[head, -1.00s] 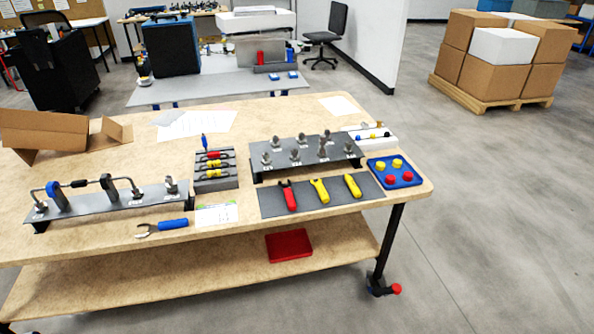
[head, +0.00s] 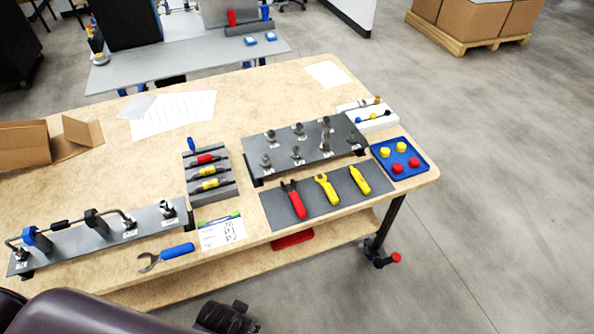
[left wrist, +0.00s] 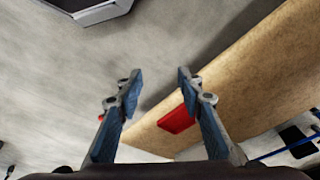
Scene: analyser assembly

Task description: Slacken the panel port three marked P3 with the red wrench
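The dark port panel (head: 283,147) stands on the table and carries two rows of metal ports with small white labels. The labels are too small to read, so I cannot tell which port is P3. The red wrench (head: 297,204) lies on the grey mat (head: 276,213) in front of the panel, jaws toward the panel. My left gripper (left wrist: 157,84) shows in the left wrist view, its blue-grey fingers apart and empty, by the table's edge and the floor. It is away from the wrench. My right gripper is in neither view.
A yellow wrench (head: 326,189) and another yellow tool (head: 359,180) share the mat. A blue tray (head: 415,168) holds red and yellow pieces. A blue-handled wrench (head: 176,251) lies near the front edge. A slotted rack (head: 220,190) stands left of the panel.

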